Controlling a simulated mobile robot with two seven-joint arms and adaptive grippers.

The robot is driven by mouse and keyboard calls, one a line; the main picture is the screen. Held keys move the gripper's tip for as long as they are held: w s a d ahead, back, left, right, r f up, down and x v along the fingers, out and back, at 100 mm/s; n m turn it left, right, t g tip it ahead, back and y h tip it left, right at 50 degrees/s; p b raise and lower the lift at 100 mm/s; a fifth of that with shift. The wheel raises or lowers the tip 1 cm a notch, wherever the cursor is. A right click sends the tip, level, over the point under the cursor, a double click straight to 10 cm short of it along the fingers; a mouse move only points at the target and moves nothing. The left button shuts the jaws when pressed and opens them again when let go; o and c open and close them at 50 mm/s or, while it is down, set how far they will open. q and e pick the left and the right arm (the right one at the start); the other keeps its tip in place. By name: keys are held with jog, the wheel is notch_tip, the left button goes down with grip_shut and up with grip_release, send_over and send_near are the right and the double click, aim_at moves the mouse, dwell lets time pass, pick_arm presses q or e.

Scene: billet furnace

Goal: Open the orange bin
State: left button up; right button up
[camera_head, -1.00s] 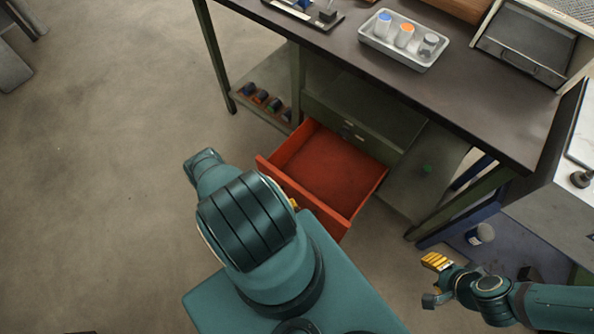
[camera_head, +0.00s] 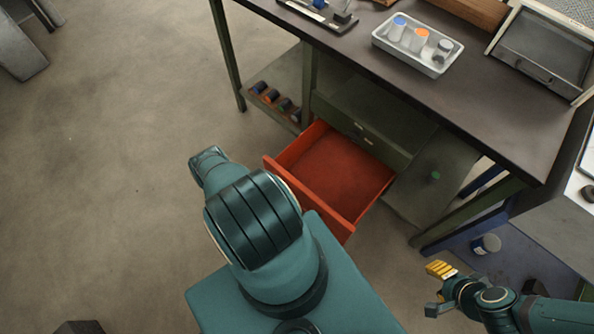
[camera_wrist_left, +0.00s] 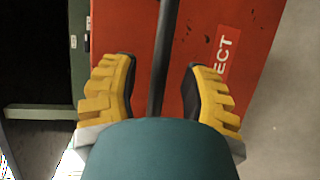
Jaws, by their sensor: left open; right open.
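The orange bin (camera_head: 340,172) is a drawer under the workbench, pulled out far enough to show its empty inside. In the left wrist view, its orange front (camera_wrist_left: 245,50) carries white lettering that ends in "ECT". A dark bar handle (camera_wrist_left: 165,45) runs along that front. My left gripper (camera_wrist_left: 160,80) is open, with a yellow-padded finger on each side of the bar and gaps to it. In the head view my own arm hides this gripper. My right gripper (camera_head: 437,288) is open and empty at the lower right, away from the bin.
The dark workbench (camera_head: 440,95) stands over the bin and holds a white tray (camera_head: 440,68) with bottles. A lower shelf (camera_head: 275,75) holds several small coloured items. A blue platform (camera_head: 510,255) lies at the right.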

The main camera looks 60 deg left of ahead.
pick_arm(q)
jog(key=v, duration=1.1)
jog(key=shift+d, duration=0.15)
